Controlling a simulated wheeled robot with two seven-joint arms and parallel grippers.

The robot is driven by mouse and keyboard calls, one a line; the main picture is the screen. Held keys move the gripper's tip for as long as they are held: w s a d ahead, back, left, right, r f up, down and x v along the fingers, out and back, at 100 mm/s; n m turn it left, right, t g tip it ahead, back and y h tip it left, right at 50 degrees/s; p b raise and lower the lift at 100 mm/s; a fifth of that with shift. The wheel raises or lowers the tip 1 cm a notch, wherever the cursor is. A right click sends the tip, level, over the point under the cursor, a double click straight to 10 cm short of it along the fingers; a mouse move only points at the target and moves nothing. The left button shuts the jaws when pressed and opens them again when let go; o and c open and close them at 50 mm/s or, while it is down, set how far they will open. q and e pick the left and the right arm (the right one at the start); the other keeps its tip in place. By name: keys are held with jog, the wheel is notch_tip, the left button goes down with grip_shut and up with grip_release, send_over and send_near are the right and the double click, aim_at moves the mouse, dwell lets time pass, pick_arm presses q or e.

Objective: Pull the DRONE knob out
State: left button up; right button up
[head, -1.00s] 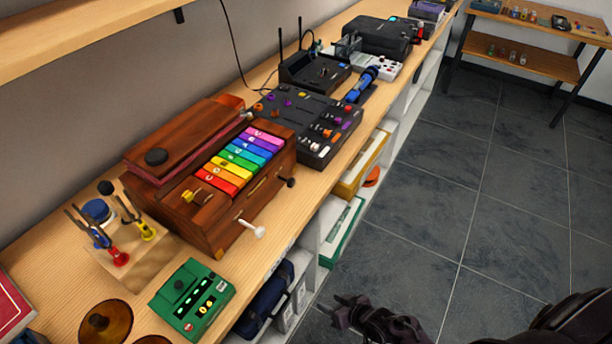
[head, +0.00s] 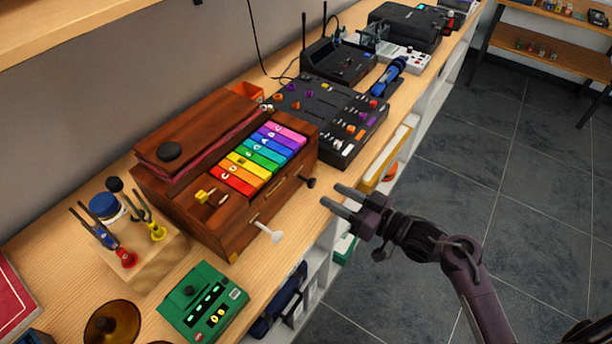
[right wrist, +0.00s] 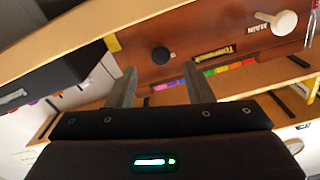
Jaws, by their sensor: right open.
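A brown wooden harmonium-like box (head: 222,232) stands on the bench with a row of rainbow keys on top. A black round knob (head: 310,182) sticks out of the right end of its front panel; it also shows in the right wrist view (right wrist: 160,55). No DRONE label is readable by it. A white knob (head: 268,232) sticks out further left and shows in the right wrist view (right wrist: 284,23) beside the word MAIN. My right gripper (head: 331,196) is open and empty, just in front of the black knob, its fingers apart from it. My left gripper is out of view.
A black mixer-like panel (head: 330,112) with coloured knobs stands right of the box. A green device (head: 203,303) and tuning forks on a wooden block (head: 150,262) are to the left. Shelves lie under the bench edge; the floor (head: 450,180) is clear.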

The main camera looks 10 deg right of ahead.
aim_at(314, 184)
jog(key=shift+p+x, duration=0.3)
jog(key=shift+x, duration=0.6)
jog(key=p+x, duration=0.1)
jog(key=x, duration=0.3)
jog(key=shift+w+a+r, duration=0.15)
jog(key=shift+w+a, duration=0.4)
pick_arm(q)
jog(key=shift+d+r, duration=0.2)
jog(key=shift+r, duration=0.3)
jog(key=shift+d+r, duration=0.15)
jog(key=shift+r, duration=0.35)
